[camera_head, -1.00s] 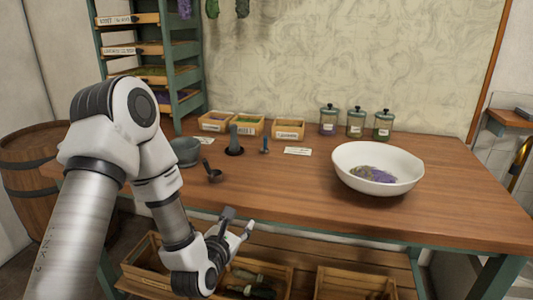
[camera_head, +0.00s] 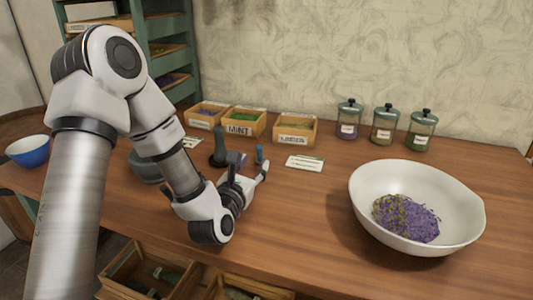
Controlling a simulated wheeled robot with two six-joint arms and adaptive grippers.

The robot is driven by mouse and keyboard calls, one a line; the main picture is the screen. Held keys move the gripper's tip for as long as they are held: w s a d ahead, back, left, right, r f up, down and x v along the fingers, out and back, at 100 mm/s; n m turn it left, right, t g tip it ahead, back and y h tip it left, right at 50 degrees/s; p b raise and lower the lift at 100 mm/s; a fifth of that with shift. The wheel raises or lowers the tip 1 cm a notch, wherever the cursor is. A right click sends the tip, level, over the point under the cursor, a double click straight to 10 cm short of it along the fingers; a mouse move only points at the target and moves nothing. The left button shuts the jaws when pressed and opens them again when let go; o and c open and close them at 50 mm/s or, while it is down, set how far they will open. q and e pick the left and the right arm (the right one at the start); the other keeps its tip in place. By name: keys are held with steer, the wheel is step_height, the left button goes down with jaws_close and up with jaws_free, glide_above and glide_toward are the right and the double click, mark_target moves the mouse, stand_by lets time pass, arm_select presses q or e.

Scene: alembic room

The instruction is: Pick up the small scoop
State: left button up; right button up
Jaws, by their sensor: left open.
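A small blue-grey upright tool (camera_head: 259,154), which may be the small scoop, stands on the wooden table just beyond my left gripper. A larger dark grey upright tool (camera_head: 219,147) with a wide base stands to its left. My left gripper (camera_head: 250,167) is open and low over the table. Its fingers point toward the back, in front of the blue-grey tool. I see nothing held between them. A small dark ladle-like scoop seen earlier on the tabletop is now hidden behind my left gripper and wrist. My right gripper is not in view.
A white bowl (camera_head: 365,205) with purple flowers stands at the right. Wooden boxes (camera_head: 297,130), lidded jars (camera_head: 383,125) and a white card (camera_head: 304,163) are behind. A grey bowl (camera_head: 143,168) is partly behind my arm; a blue bowl (camera_head: 28,152) is far left. The front middle is clear.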

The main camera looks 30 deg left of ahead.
mark_target(259, 155)
arm_select(q)
steer(key=shift+w+a+r, duration=0.15)
steer(key=shift+w, duration=0.25)
steer(key=shift+w+a+r, duration=0.1)
steer(key=shift+w, duration=0.25)
steer(key=x, duration=0.2)
steer(key=f+x, duration=0.1)
steer(key=x, duration=0.2)
steer(key=shift+a+p, duration=0.25)
steer(key=shift+p, duration=0.1)
jaws_close()
